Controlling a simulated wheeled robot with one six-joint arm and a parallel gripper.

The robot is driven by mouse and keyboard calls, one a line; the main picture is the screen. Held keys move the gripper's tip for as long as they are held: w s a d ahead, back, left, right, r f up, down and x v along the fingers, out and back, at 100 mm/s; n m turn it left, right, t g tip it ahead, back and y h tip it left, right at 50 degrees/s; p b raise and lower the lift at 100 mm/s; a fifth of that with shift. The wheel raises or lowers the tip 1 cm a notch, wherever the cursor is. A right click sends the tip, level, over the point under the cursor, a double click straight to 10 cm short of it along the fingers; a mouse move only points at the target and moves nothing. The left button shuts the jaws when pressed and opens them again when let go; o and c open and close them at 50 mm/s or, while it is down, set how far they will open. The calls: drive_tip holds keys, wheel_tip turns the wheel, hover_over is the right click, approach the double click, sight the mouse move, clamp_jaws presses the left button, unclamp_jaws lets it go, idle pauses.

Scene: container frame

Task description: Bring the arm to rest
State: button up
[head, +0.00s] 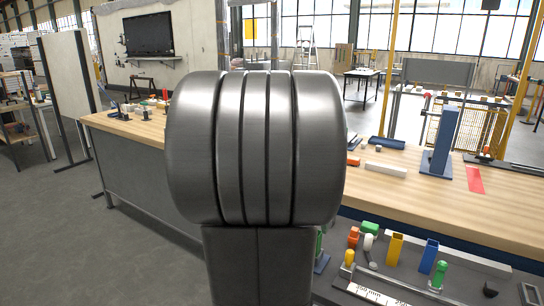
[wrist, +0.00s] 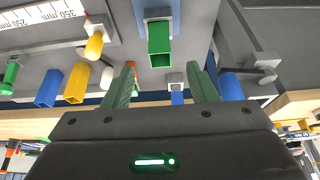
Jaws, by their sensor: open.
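My gripper (wrist: 161,78) shows in the wrist view with its two greenish fingers spread apart and nothing held between them. A green square tube (wrist: 160,47) set in a blue-grey block lies in front of the gap between the fingers, apart from them. My own large dark grey arm link fills the middle of the head view. It hides the gripper there and much of the scene behind it.
In the wrist view, a yellow block (wrist: 77,83), a blue block (wrist: 47,88) and a yellow cylinder (wrist: 95,45) stand left of the fingers. In the head view, a wooden workbench (head: 430,190) runs behind a lower board with coloured parts and a ruler (head: 376,294). A blue post (head: 442,140) rises from the bench.

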drive_tip(key=x, duration=1)
drive_tip(key=shift+f, duration=0.3)
drive_tip(key=shift+r, duration=0.25)
drive_tip(key=shift+r+b, duration=0.1)
drive_tip(key=shift+b, duration=0.2)
